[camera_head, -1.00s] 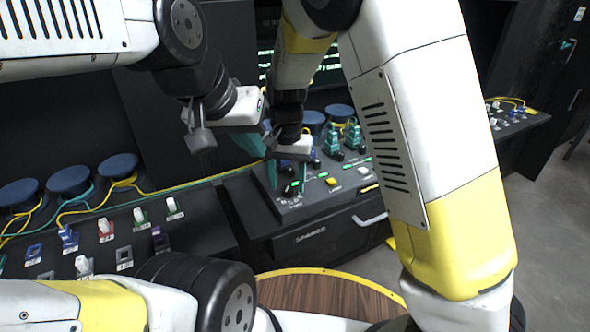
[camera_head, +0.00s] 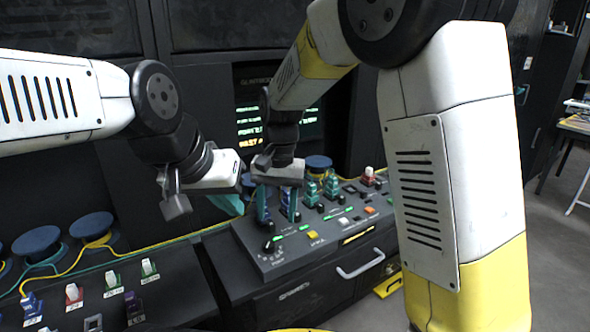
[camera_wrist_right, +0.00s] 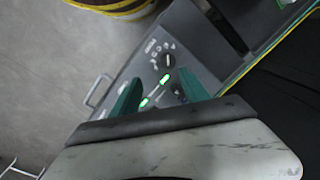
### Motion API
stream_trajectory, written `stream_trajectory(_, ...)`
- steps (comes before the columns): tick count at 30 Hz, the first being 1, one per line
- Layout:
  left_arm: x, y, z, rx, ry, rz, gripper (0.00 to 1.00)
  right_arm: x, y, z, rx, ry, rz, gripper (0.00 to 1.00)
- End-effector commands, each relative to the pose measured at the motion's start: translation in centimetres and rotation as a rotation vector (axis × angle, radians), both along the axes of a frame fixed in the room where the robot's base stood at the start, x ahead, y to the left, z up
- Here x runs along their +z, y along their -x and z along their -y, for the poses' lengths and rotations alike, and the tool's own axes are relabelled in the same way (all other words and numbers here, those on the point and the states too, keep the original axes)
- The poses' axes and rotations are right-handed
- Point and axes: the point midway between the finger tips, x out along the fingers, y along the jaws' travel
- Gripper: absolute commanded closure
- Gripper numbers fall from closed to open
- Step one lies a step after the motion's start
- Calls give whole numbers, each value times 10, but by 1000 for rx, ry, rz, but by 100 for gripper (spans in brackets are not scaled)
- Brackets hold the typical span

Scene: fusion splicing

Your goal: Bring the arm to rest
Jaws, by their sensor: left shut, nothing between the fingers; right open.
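My right arm reaches down over the control console (camera_head: 290,262). Its gripper (camera_head: 278,212) is open and empty, with teal fingers apart above the console's left part. In the right wrist view its two fingers (camera_wrist_right: 160,94) stand apart, with the console's knob and green lights beyond them. My left gripper (camera_head: 236,204) is shut and empty, left of the right gripper and in front of the dark back panel. Its fingertips are partly hidden by its own wrist.
A lit screen (camera_head: 250,122) stands behind the console. Blue round spools (camera_head: 92,226) with yellow and teal fibres lie along the left bench, near small coloured connectors (camera_head: 74,294). A drawer handle (camera_head: 362,264) juts from the console front. Open floor (camera_head: 562,250) lies right.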

Motion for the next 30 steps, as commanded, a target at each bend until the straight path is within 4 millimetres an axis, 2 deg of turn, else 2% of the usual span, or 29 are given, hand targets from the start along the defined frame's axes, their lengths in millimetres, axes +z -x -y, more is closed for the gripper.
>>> stream_trajectory(1, 0, 0, 0, 0, 0, 0, 100, 12, 1, 18, -11, -43, 5, 47)
stream_trajectory(8, 0, 0, 0, 0, 0, 0, 100, 62, 28, 102, 4, -207, 107, 47)
stream_trajectory(15, 0, 0, 0, 0, 0, 0, 100, 97, 79, 175, 32, -249, 318, 47)
stream_trajectory(21, 0, 0, 0, 0, 0, 0, 100, 106, 119, 213, 50, -178, 482, 47)
stream_trajectory(25, 0, 0, 0, 0, 0, 0, 100, 106, 133, 225, 58, -133, 536, 47)
stream_trajectory(30, 0, 0, 0, 0, 0, 0, 100, 105, 139, 228, 62, -113, 555, 47)
